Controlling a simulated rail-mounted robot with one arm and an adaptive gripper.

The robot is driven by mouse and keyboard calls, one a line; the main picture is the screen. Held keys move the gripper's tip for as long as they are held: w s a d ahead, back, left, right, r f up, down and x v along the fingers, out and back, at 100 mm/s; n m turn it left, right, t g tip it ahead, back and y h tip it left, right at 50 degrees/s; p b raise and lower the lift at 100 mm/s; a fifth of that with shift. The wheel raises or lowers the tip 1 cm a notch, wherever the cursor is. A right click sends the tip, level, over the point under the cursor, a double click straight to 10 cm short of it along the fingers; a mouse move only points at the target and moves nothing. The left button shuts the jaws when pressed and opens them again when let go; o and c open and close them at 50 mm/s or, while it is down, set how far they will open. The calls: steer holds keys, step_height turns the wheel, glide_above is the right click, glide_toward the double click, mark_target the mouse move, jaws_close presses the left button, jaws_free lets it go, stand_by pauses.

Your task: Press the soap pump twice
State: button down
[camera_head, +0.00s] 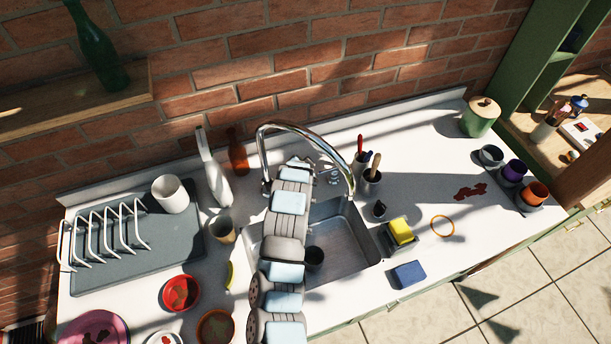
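My arm reaches up the middle of the view over the sink (345,245). Its far end, with my gripper (299,164), is by the faucet (300,127) at the back of the counter. The fingers are too small and covered to tell whether they are open or shut. A small pale, shiny upright thing (334,175) stands just right of the arm's end, behind the sink; it may be the soap pump, but I cannot tell. A brown bottle (238,155) and a white bottle (215,180) stand upright left of the faucet.
A drying rack (110,235) and white mug (171,194) are at left. Bowls, including a red one (181,293), lie left of my arm. Utensil cups (370,182), a yellow sponge (400,230) and a blue sponge (409,274) are right. The right-hand counter has free room.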

steer(key=shift+g, duration=0.3)
steer(key=shift+s+a+f+b, duration=0.15)
steer(key=shift+f+b, duration=0.1)
steer(key=shift+f, duration=0.5)
steer(key=shift+s+a+f+b, duration=0.1)
steer(key=shift+f+b, duration=0.15)
steer(key=shift+f, duration=0.5)
steer(key=shift+s+a+f+b, duration=0.15)
steer(key=shift+f+b, duration=0.1)
steer(key=shift+f, duration=0.5)
steer(key=shift+w, duration=0.1)
steer(key=shift+r+p, duration=0.4)
steer(key=shift+r, duration=0.55)
steer(key=shift+s+d+r, duration=0.1)
steer(key=shift+s+r, duration=0.3)
steer(key=shift+r, duration=0.2)
steer(key=shift+s+r+p, duration=0.25)
steer(key=shift+r+p, duration=0.3)
steer(key=shift+r, duration=0.55)
steer(key=shift+w+d+r+p, duration=0.1)
steer(key=shift+r+p, duration=0.1)
steer(key=shift+r, duration=1)
steer(key=shift+w+d+r+p, duration=0.1)
steer(key=shift+r+p, duration=0.1)
steer(key=shift+r, duration=0.95)
